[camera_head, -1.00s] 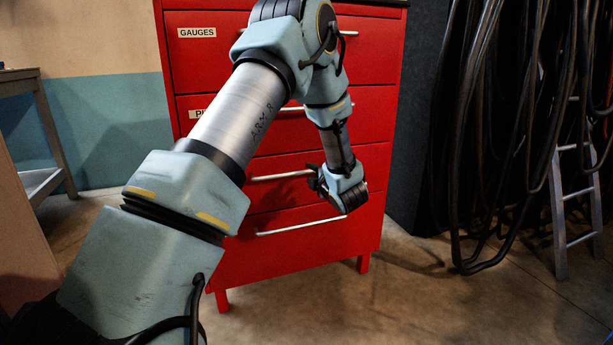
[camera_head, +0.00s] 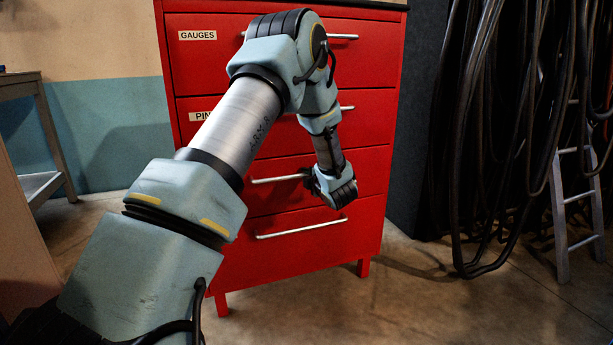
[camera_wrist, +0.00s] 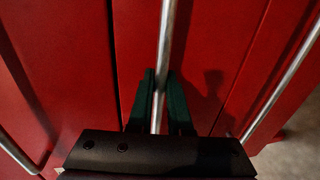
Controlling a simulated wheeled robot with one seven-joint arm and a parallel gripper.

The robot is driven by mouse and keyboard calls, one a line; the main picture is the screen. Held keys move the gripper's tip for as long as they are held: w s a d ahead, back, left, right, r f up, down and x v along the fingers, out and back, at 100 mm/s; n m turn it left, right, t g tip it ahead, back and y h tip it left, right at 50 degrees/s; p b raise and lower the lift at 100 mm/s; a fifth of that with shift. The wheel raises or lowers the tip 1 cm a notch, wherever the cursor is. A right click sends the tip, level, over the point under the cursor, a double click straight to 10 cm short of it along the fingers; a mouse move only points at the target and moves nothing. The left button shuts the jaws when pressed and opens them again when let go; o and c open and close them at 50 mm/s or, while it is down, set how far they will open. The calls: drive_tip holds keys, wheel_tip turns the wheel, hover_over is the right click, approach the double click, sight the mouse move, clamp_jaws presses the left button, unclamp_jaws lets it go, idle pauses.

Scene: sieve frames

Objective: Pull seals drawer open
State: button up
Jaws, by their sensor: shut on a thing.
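A red cabinet (camera_head: 290,265) with several stacked drawers stands in front of me. My gripper (camera_head: 307,182) is at the third drawer (camera_head: 270,202) from the top. In the wrist view, the dark green fingers (camera_wrist: 159,102) stand on either side of this drawer's silver bar handle (camera_wrist: 166,35) and are shut on it. The handle's left part (camera_head: 272,180) also shows in the head view. My arm hides where this drawer's label would be, so I cannot read whether it says seals. The drawer looks about flush with the cabinet front.
The top drawer is labelled GAUGES (camera_head: 197,35); the second label (camera_head: 203,115) is partly hidden and starts with "PI". The bottom drawer has its own bar handle (camera_head: 300,228). Black hoses (camera_head: 480,130) and a ladder (camera_head: 562,220) stand at the right.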

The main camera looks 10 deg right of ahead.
clamp_jaws()
drive_tip(key=shift+s, duration=0.1)
idle(0.9)
